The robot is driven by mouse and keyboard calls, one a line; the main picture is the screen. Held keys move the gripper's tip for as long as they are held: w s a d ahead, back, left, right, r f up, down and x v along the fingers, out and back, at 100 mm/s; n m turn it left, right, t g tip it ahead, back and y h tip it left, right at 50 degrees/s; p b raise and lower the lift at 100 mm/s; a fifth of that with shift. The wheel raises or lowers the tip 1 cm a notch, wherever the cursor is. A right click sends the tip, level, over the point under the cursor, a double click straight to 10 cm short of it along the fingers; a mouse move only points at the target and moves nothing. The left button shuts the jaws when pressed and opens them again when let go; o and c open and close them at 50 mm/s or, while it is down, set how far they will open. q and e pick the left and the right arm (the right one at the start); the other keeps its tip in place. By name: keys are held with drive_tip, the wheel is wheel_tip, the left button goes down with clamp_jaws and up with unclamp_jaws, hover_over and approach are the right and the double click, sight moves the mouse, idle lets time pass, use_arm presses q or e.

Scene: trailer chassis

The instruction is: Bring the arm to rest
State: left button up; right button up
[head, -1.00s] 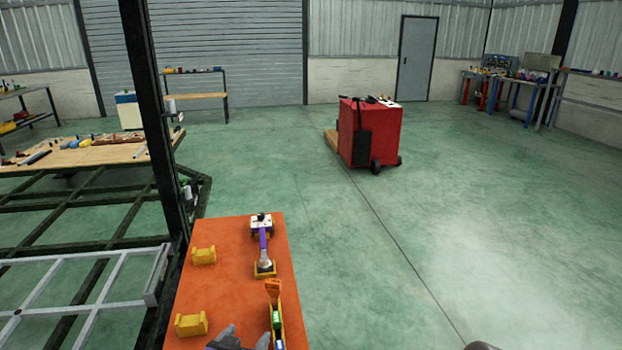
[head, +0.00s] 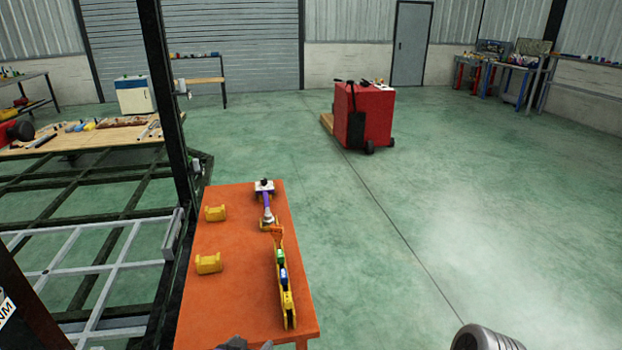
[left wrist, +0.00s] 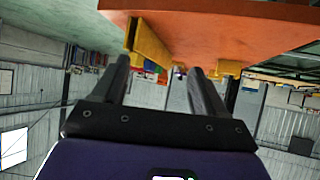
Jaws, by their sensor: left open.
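My left gripper (head: 245,345) shows only as grey fingertips at the bottom edge of the head view, by the near end of an orange table (head: 215,312). In the left wrist view, the left gripper's two dark fingers (left wrist: 160,78) stand well apart with nothing between them. The table (left wrist: 225,25) spans the top of that upside-down view, with a yellow holder (left wrist: 149,45) just beyond the fingertips. A grey rounded part of mine shows at the bottom right of the head view. My right gripper is not seen.
On the table are two yellow blocks (head: 215,213) (head: 208,263), a purple-handled tool (head: 267,207) and a long yellow holder (head: 289,303) with small coloured items. A dark frame post (head: 172,120) stands left of the table. A red cart (head: 377,118) is farther back. The floor at right is clear.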

use_arm(q)
drive_tip(key=s+f+n+g, duration=0.1)
drive_tip(key=s+f+g, duration=0.25)
drive_tip(key=f, duration=0.65)
drive_tip(key=s+f+n+g, duration=0.1)
drive_tip(key=s+f+g, duration=0.3)
drive_tip(key=f, duration=0.5)
drive_tip(key=s+d+f+n+g+h+p, duration=0.1)
drive_tip(key=s+d+f, duration=0.3)
drive_tip(key=s+f, duration=0.5)
drive_tip(key=shift+s+n+g+h, duration=0.5)
drive_tip(key=shift+s+n+g, duration=0.35)
drive_tip(key=shift+s, duration=0.25)
drive_tip(key=shift+r, duration=0.15)
